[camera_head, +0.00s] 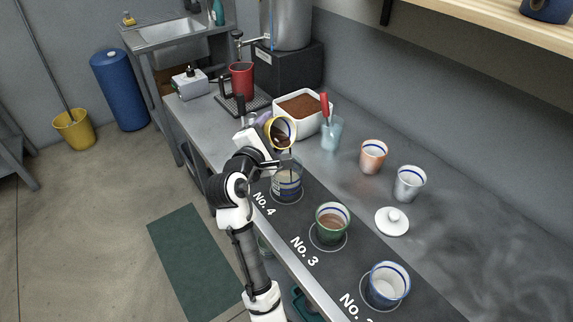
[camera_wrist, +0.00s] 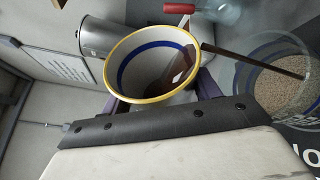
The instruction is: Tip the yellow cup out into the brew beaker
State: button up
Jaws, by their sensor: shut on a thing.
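The yellow cup (camera_head: 281,132) is in my gripper (camera_head: 270,130), tilted on its side with its mouth facing the head camera. In the wrist view the cup (camera_wrist: 152,62) shows a yellow rim, a white inside with a blue band, and brown contents along its right wall. The gripper's purple fingers (camera_wrist: 160,95) are shut around it. The clear glass beaker (camera_head: 287,183) stands upright at No. 4, just below and in front of the cup. In the wrist view the beaker (camera_wrist: 275,88) holds speckled tan contents. A dark rod reaches across its rim.
A green cup (camera_head: 332,223) of brown liquid stands at No. 3, a blue-rimmed cup (camera_head: 388,285) nearer. A white tub of brown grounds (camera_head: 303,112) and a glass with a red-handled tool (camera_head: 331,133) stand behind. Orange (camera_head: 373,157) and white (camera_head: 409,183) cups stand right.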

jog(key=shift+r+b, duration=0.15)
jog(key=shift+b, duration=0.45)
dwell(0.4)
jog(key=shift+s+d+f+m+t+b, duration=0.1)
jog(key=shift+f+m+t+b, duration=0.3)
jog(key=shift+b, duration=0.8)
jog(key=shift+d+r+m+t+b, duration=0.1)
jog(key=shift+m+b, duration=0.5)
jog(key=shift+b, duration=0.55)
dwell(0.3)
jog(key=shift+s+r+m+t+h+b, duration=0.1)
jog(key=shift+r+m+t+h+b, duration=0.35)
jog(key=shift+m+b, duration=0.65)
dwell(2.5)
jog(key=shift+r+p, duration=0.2)
jog(key=shift+p, duration=0.45)
jog(key=shift+f+n+g+y+p, duration=0.25)
jog(key=shift+n+g+p, duration=0.2)
jog(key=shift+n+p, duration=0.55)
jog(key=n+p, duration=0.1)
jog(key=p, duration=0.1)
jog(key=shift+a+r+p, duration=0.1)
jog(key=shift+r+p, duration=0.2)
jog(key=shift+f+g+p, duration=0.15)
jog(key=shift+g+p, duration=0.15)
jog(key=shift+f+b, duration=0.25)
jog(key=shift+b, duration=0.05)
jog(key=shift+w, duration=0.2)
